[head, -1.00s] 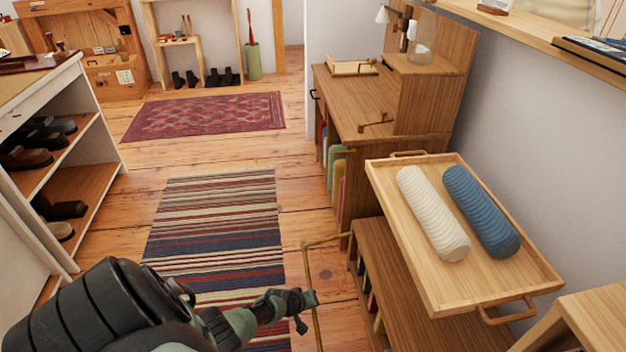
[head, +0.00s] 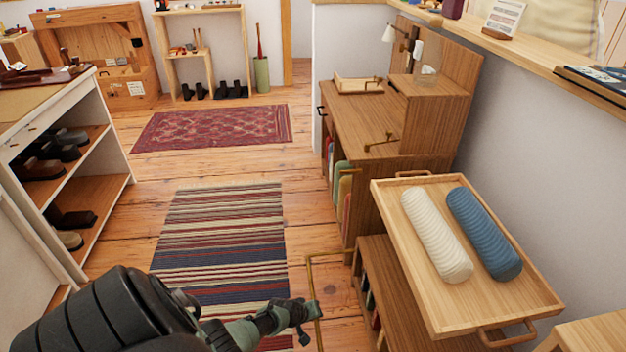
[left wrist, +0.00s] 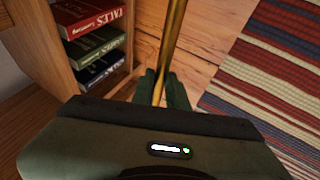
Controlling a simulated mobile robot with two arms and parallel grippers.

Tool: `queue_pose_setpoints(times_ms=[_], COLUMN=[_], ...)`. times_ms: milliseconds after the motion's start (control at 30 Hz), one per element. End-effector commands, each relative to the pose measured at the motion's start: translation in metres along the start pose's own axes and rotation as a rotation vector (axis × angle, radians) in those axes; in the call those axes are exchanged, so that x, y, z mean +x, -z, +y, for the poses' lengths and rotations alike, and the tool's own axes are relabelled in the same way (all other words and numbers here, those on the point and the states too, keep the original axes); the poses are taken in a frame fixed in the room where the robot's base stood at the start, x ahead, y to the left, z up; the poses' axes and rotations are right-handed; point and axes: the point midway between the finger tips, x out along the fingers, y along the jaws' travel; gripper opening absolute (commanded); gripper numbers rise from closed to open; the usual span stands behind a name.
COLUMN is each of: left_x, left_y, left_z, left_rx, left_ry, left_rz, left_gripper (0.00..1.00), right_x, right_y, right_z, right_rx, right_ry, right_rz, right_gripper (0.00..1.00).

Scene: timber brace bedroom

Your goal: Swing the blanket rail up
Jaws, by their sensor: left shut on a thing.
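The blanket rail (head: 311,278) is a thin brass bar. In the head view its top bends right toward the low wooden shelf unit, and its long side runs down past my gripper. My left gripper (head: 309,310) is shut on this long side, right of the striped rug. In the left wrist view the brass bar (left wrist: 172,45) runs down between the dark green fingers (left wrist: 160,90), which close around it. The rail's lower end is out of the head view. My right gripper is not in view.
The low shelf unit (head: 375,255) with books (left wrist: 95,40) stands right beside the rail. A wooden tray (head: 405,195) with a cream and a blue roll sits above it. The striped rug (head: 220,240) and open floor lie left; a shoe shelf (head: 100,185) stands further left.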

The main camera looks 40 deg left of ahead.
Motion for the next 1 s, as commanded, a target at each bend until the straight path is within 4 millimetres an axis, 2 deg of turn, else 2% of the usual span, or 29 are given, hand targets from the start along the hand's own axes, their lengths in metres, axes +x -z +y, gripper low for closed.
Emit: queue_pose_setpoints(times_ms=[33, 67, 100, 167, 200, 1000], left_x=[0.0014, 0.0014, 0.0014, 0.0014, 0.0013, 0.0009], left_y=[-0.0013, -0.0014, -0.0014, -0.0016, -0.0016, -0.0008], left_z=[0.0203, 0.0203, 0.0203, 0.0201, 0.0198, 0.014], left_rx=[-0.006, -0.006, -0.006, -0.006, -0.005, -0.002], left_ry=[-0.031, -0.031, -0.031, -0.031, -0.03, -0.021], left_rz=[0.001, 0.001, 0.001, 0.001, 0.0, 0.0], left_gripper=[0.0, 0.0, 0.17, 0.34, 0.36, 0.36], right_x=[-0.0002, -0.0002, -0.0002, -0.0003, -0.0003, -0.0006], right_y=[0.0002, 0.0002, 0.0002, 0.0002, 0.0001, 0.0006], right_z=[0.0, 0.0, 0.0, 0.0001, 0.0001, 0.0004], right_rx=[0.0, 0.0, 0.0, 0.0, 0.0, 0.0], right_ry=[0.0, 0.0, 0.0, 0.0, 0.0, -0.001], right_rz=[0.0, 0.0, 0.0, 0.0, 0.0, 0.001], right_gripper=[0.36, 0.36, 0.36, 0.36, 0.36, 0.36])
